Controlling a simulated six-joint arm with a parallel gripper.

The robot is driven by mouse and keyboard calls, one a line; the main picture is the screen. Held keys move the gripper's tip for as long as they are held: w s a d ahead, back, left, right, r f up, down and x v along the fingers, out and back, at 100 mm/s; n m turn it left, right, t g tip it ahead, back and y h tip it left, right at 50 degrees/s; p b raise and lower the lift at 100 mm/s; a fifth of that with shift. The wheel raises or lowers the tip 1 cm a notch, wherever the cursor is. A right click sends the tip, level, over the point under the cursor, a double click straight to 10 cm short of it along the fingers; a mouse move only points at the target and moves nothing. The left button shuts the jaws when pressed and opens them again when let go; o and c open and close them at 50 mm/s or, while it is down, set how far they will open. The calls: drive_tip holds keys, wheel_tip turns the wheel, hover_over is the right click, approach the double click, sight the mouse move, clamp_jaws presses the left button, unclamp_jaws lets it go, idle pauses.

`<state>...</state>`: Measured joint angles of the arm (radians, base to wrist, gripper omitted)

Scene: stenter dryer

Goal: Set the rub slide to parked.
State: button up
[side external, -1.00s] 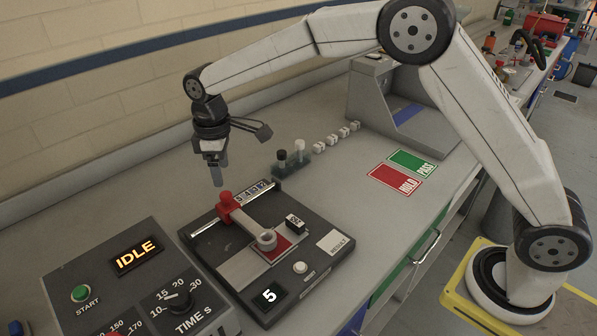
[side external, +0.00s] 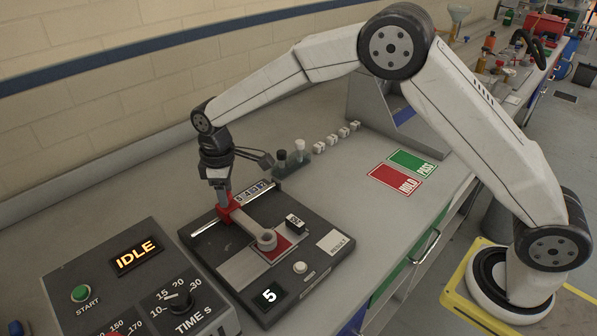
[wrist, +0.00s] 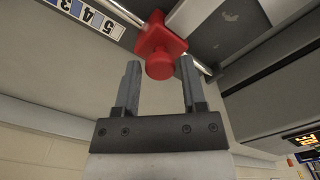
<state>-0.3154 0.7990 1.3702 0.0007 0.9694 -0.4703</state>
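The rub slide has a red block and knob (wrist: 159,62) on a metal rail. In the side external view the red block (side external: 229,213) sits at the rail's back part, with a grey arm (side external: 246,222) reaching to a round weight (side external: 266,239) over the red patch. My gripper (side external: 225,203) has come down at the red knob. In the wrist view my gripper (wrist: 160,72) is open, with one finger on each side of the knob and visible gaps. The knob lies about level with the fingertips. The side view hides the knob behind the fingers.
A numbered scale (side external: 258,190) runs along the tester's back edge. A black block (side external: 295,221) stands beside the red patch. A control box (side external: 137,285) reading IDLE is at left. Red and green mats lie to the right.

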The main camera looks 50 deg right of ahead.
clamp_jaws()
idle(1.2)
